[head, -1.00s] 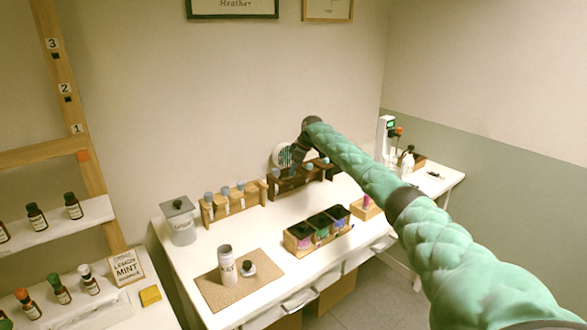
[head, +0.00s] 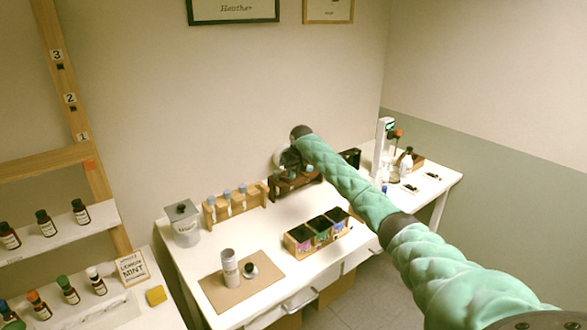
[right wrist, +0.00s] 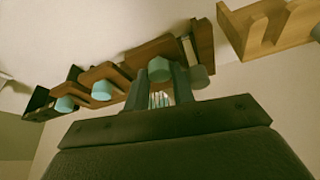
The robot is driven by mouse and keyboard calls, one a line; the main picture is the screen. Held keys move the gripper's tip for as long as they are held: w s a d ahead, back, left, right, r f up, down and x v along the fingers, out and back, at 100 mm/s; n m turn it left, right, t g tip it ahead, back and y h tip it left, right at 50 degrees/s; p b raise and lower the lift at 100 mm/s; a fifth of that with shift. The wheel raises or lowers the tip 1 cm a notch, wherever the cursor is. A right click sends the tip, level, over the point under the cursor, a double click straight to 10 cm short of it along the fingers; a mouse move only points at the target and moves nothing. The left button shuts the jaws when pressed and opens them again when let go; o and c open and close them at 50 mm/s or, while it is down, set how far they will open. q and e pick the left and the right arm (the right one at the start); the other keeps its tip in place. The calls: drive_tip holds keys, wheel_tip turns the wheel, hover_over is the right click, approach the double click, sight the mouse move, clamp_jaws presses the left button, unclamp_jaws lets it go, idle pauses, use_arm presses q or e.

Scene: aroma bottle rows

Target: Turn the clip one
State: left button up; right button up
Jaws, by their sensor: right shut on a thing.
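No object that I can surely call the clip shows. My right gripper (head: 291,160) is at the dark wooden rack (head: 296,180) at the back of the white table, partly hidden by my own wrist. In the right wrist view its fingers (right wrist: 164,92) are shut around a ribbed, clear piece below a teal cap (right wrist: 159,69) at the dark rack, likely a capped vial. Other teal-capped vials (right wrist: 102,90) stand along this rack. My left gripper is not in view.
A lighter rack (head: 234,203) with blue-topped vials stands left of the dark one. Several open dark boxes (head: 318,230) sit in front.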

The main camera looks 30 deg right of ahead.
drive_tip(key=m, duration=0.1)
drive_tip(key=m+h+p, duration=0.1)
drive_tip(key=m, duration=0.1)
drive_tip(key=shift+w+a+r, duration=0.1)
drive_tip(key=shift+r, duration=0.15)
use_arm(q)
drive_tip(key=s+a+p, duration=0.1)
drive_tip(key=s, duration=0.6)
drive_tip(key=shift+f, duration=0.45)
use_arm(e)
drive_tip(key=shift+m+g+h, duration=0.6)
drive_tip(key=shift+m+h, duration=0.1)
drive_tip(key=shift+m, duration=1.1)
drive_tip(key=shift+f, duration=0.1)
drive_tip(key=o, duration=0.9)
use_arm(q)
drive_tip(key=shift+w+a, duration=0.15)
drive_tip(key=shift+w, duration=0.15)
use_arm(e)
drive_tip(key=shift+o, duration=0.4)
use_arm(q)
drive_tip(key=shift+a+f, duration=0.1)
